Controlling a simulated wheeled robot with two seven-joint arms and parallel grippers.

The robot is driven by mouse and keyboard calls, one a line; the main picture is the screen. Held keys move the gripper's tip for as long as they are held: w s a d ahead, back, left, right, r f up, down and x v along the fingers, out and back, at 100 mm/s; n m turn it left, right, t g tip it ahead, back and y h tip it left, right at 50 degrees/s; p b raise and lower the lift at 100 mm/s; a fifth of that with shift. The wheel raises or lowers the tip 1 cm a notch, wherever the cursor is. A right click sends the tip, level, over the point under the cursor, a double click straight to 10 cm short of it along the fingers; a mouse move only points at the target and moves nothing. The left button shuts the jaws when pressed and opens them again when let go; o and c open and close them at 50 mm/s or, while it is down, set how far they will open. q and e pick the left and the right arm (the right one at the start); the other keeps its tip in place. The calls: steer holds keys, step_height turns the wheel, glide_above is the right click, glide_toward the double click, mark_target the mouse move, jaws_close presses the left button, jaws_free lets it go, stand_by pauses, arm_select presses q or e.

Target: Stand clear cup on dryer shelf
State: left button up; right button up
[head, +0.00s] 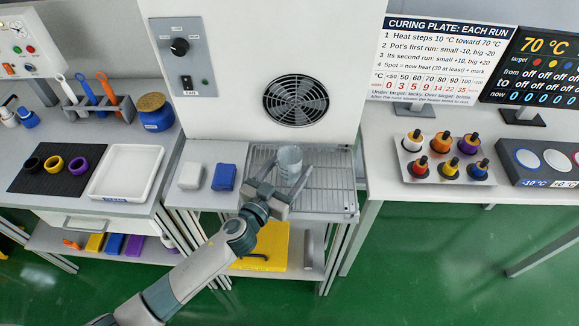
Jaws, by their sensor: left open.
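The clear cup (290,161) stands upright on the wire dryer shelf (333,190), toward the shelf's left side under the round fan grille. My left gripper (284,182) reaches up from the lower left. Its open fingers are close to the cup, one on each side of its lower part. The fingers hide part of the cup's base, and I cannot tell whether they touch it. My right gripper is not in view.
A white block (190,176) and a blue block (224,177) sit left of the shelf. A white tray (124,168) lies farther left. A rack of capped bottles (443,157) stands on the right table. The shelf's right part is clear.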

arm_select(q)
steer(key=b+v, duration=0.3)
steer(key=v, duration=0.8)
steer(key=shift+a, duration=0.1)
steer(key=shift+s+a+r, duration=0.1)
steer(key=shift+s+a, duration=0.05)
steer(key=shift+s, duration=0.25)
